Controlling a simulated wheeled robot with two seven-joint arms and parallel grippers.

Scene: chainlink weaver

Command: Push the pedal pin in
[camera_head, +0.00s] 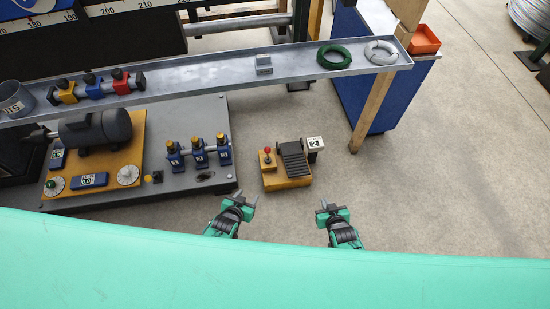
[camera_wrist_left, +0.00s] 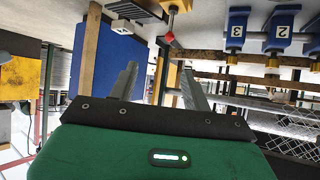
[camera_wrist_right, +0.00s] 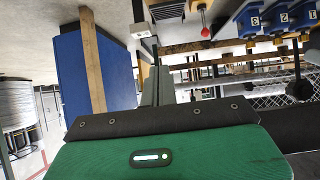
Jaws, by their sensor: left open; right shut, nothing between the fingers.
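The pedal unit is a small yellow base (camera_head: 287,182) on the floor with a black ribbed pedal (camera_head: 293,158). A red-knobbed pin (camera_head: 267,151) stands on its left side, and a white label block (camera_head: 315,144) sits at its right. The red knob also shows in the left wrist view (camera_wrist_left: 168,38) and the right wrist view (camera_wrist_right: 205,32), where the picture is upside down. My left gripper (camera_head: 247,196) is open and empty, in front and left of the base. My right gripper (camera_head: 331,204) is shut and empty, in front and right. Neither touches the unit.
A grey board with three blue clamps (camera_head: 198,152), a motor (camera_head: 95,130) and dials lies left. A long metal tray (camera_head: 215,69) with a green coil (camera_head: 334,57) crosses behind, on a wooden post (camera_head: 372,98). A blue cabinet (camera_head: 362,75) stands behind right. Floor at right is clear.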

